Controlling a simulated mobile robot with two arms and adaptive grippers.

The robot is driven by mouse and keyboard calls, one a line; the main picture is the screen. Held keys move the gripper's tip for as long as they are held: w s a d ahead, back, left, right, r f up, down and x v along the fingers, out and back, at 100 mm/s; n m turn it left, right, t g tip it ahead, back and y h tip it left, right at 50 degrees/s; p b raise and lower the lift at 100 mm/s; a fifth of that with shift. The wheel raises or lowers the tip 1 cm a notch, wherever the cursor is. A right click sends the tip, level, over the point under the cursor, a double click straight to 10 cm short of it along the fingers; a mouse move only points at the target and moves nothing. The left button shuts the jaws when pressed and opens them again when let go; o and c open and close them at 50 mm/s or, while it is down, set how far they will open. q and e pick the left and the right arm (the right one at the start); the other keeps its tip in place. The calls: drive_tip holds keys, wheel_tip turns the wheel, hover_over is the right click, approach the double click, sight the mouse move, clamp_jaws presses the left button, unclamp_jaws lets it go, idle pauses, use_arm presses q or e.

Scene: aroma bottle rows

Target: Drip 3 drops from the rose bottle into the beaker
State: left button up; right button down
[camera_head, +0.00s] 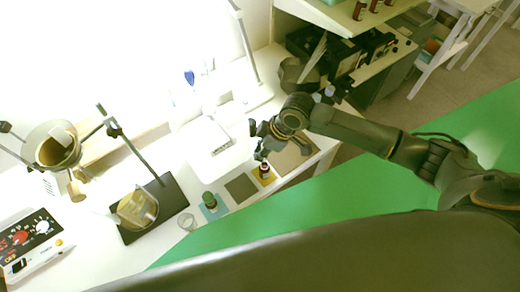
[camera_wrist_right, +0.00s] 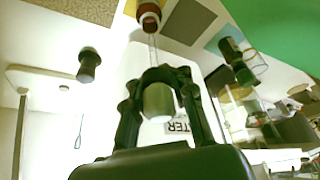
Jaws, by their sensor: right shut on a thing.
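My right gripper (camera_head: 262,150) is above a small brown bottle (camera_head: 264,168) on a yellow mat. In the right wrist view, my right gripper (camera_wrist_right: 160,92) is shut on the pale green bulb (camera_wrist_right: 158,102) of a dropper. The dropper's thin glass tube (camera_wrist_right: 152,48) runs from the bulb toward the mouth of the brown bottle (camera_wrist_right: 149,14); I cannot tell whether the tip is inside. I cannot read the bottle's label. A small clear beaker (camera_head: 187,221) stands at the left end of the mats; it also shows in the right wrist view (camera_wrist_right: 256,63). My left gripper is not in view.
A green-capped bottle (camera_head: 210,200) stands on a blue mat, beside an empty grey mat (camera_head: 240,187). A large glass vessel with amber contents (camera_head: 137,209) sits on a dark stand base at left. A control box (camera_head: 33,243) lies at far left.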

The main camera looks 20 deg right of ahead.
sight(260, 167)
drive_tip(key=shift+f+b, duration=2)
drive_tip(key=shift+f, duration=1.95)
drive_tip(key=c, duration=1.9)
unclamp_jaws()
drive_tip(key=shift+o, duration=0.2)
drive_tip(key=shift+o, duration=0.3)
drive_tip(key=shift+o, duration=0.2)
wheel_tip(260, 167, up, 9)
drive_tip(key=p, duration=0.9)
drive_tip(key=shift+f, duration=0.1)
